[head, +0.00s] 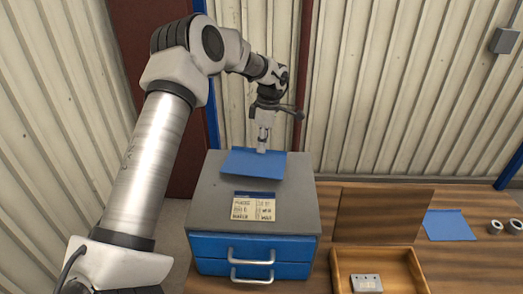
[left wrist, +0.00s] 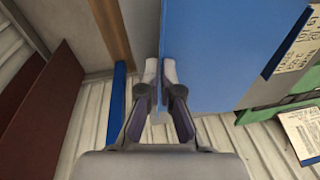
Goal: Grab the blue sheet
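A blue sheet (head: 252,163) is at the back of the grey top of the cabinet, tilted and seeming raised above it. My left gripper (head: 263,142) points down at the sheet's upper edge. In the left wrist view, the two fingertips (left wrist: 168,75) are closed together with the edge of the blue sheet (left wrist: 222,50) between them. A second blue sheet (head: 448,225) lies flat on the wooden table at the right. My right gripper is not in view.
The grey-topped cabinet (head: 207,205) has blue drawers with metal handles. A printed card (head: 253,210) lies on it. An open wooden box (head: 412,280) with a light grey block (head: 367,283) stands to its right. Small metal rings (head: 495,227) lie at the far right.

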